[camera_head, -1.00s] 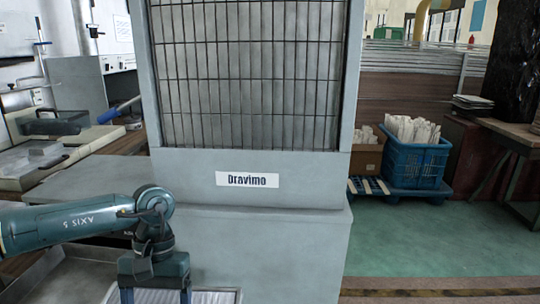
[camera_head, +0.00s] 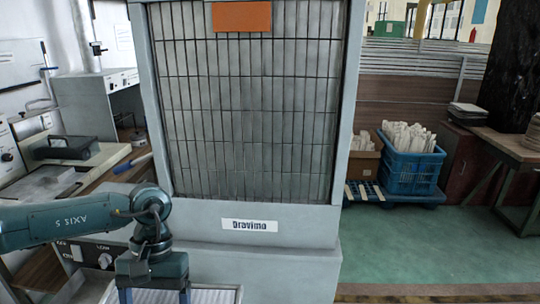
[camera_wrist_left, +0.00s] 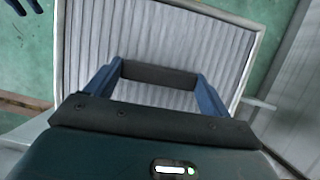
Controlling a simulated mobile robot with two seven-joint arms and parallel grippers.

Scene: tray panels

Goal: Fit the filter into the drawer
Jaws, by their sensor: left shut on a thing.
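The filter (camera_head: 212,296) is a pale pleated panel in a light frame, at the bottom edge of the head view. It also fills the middle of the left wrist view (camera_wrist_left: 110,50). My left gripper (camera_head: 155,293) points down over it and is shut on it; its blue fingers (camera_wrist_left: 160,80) lie across the pleats in the wrist view. The exact grip contact is hidden. The grey cabinet (camera_head: 270,260), labelled Dravimo, stands behind with a dark grille. I cannot clearly make out the drawer. My right gripper is not in view.
A control panel with a knob (camera_head: 100,255) is left of the cabinet, beside my arm. Benches with equipment (camera_head: 60,180) stand further left. A blue crate (camera_head: 412,175) of pale pieces is behind right. Green floor (camera_head: 440,250) at right is clear.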

